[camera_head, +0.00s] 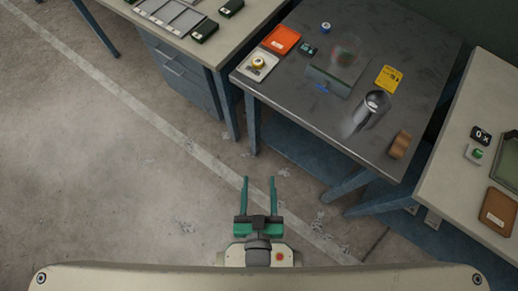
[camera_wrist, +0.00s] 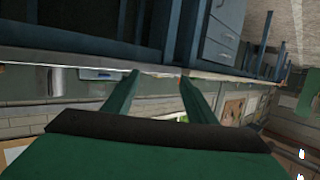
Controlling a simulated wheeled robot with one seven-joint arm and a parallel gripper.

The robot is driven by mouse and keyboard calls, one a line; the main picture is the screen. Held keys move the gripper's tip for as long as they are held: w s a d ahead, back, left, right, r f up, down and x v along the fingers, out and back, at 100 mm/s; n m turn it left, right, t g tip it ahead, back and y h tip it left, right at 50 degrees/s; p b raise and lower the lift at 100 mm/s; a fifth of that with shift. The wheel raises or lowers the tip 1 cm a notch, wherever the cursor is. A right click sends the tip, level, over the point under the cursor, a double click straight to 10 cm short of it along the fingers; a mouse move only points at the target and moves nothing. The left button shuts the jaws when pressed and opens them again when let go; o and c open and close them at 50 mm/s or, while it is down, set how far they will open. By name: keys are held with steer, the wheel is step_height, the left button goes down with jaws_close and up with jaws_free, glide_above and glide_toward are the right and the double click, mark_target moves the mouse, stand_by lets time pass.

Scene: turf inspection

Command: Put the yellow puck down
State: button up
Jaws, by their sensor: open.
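My gripper (camera_head: 260,180) is open and empty, in front of the table over the bare floor, well apart from the puck. In the wrist view its two green fingers (camera_wrist: 160,75) stand apart with nothing between them. The puck cannot be made out in the wrist view.
On the dark table are an orange tray (camera_head: 281,39), a clear upright panel (camera_head: 337,70), a yellow card (camera_head: 389,78), a metal cylinder (camera_head: 376,103) and a brown block (camera_head: 400,145). Pale benches stand left (camera_head: 225,45) and right (camera_head: 450,185). The floor (camera_head: 130,190) at left is clear.

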steer(key=v, duration=0.7)
steer(key=shift+r, duration=0.4)
stand_by(0.7)
